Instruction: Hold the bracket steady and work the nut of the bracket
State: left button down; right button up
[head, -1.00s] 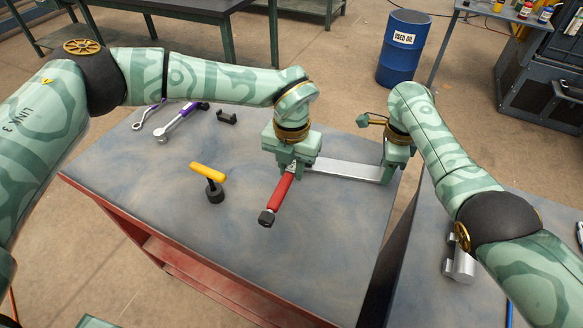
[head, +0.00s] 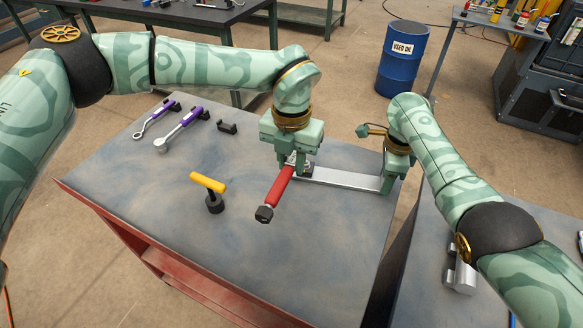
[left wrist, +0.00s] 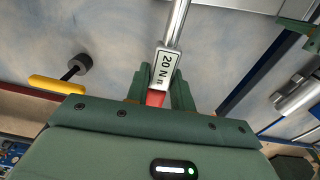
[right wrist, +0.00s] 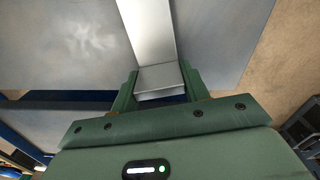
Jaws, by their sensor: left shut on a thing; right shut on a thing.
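The bracket (head: 345,180), a flat silver bar, lies along the right side of the bench. My right gripper (head: 390,182) is shut on its right end; the grip also shows in the right wrist view, where the bar's end (right wrist: 160,78) sits between the fingers (right wrist: 158,92). My left gripper (head: 293,165) is shut on a torque wrench with a red handle (head: 279,188) and black end. In the left wrist view its label (left wrist: 165,68) reads 20 N m and its steel shaft (left wrist: 177,22) leaves the top edge. The nut and the wrench's head are hidden.
A yellow-handled tool with a black head (head: 214,203) stands left of the wrench. Two purple-handled wrenches (head: 178,132) and a small black holder (head: 228,128) lie at the back left. A second bench adjoins at right. The bench (head: 170,235) front is clear.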

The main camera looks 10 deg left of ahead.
jog(key=o, duration=1.3)
